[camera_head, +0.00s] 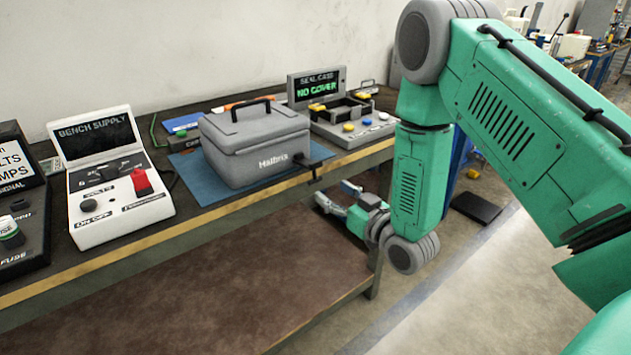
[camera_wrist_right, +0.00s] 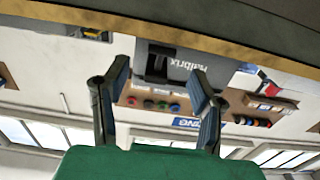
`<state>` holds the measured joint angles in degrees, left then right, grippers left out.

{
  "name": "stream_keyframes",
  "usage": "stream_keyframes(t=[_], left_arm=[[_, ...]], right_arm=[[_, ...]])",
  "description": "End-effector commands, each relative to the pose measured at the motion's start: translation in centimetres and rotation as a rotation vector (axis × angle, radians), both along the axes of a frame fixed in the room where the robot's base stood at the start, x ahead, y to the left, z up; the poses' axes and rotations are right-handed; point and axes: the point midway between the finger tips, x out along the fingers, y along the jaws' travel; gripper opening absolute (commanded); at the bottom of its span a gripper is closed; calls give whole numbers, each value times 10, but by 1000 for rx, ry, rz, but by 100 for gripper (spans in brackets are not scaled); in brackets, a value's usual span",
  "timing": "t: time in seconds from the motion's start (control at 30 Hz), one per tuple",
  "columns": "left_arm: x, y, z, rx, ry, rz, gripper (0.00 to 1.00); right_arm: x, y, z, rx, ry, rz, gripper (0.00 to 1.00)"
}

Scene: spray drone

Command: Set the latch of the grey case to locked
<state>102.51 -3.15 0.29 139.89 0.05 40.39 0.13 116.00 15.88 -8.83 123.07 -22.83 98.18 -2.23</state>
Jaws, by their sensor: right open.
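The grey case (camera_head: 250,147) sits closed on a blue mat (camera_head: 204,187) on the workbench, its black handle on top. A dark latch lever (camera_head: 311,167) sticks out at the case's front right, near the bench edge. I cannot tell its setting. My right gripper (camera_head: 331,194) is open and empty, below and in front of the bench edge, apart from the case. In the right wrist view the case (camera_wrist_right: 205,58) appears upside down beyond the spread fingers (camera_wrist_right: 158,76), with the dark latch (camera_wrist_right: 156,64) between them. My left gripper is not in view.
A white bench supply (camera_head: 115,190) stands left of the case. A seal case station (camera_head: 350,125) reading "NO COVER" stands to its right. The wooden bench edge (camera_head: 225,208) lies between my right gripper and the case. A lower shelf (camera_head: 200,300) is bare.

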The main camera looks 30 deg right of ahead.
Motion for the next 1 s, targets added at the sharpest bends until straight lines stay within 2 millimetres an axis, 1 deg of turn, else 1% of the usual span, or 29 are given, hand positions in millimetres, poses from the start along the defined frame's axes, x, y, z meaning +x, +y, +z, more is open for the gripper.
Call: stream_keyframes(t=[0.03,0.1,0.2,0.3,0.4,0.5,0.77,0.87,0.9,0.93,1.0], left_arm=[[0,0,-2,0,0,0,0],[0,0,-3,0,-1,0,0],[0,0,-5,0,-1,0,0],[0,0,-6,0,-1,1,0],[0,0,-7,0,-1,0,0],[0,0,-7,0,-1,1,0],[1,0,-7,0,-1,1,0],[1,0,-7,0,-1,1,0],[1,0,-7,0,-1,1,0],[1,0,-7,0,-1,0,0],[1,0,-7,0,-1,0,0]], right_arm=[[12,2,0,-2,-4,1,52],[26,3,0,-1,-3,2,52],[43,4,0,0,-3,0,52],[56,4,-1,1,0,0,52],[64,4,-1,1,0,0,52],[68,5,-1,2,1,0,52],[69,5,0,2,1,0,52],[69,5,0,2,1,0,20],[69,5,0,2,1,0,6],[69,5,0,1,1,0,0],[69,5,0,1,1,0,0]])
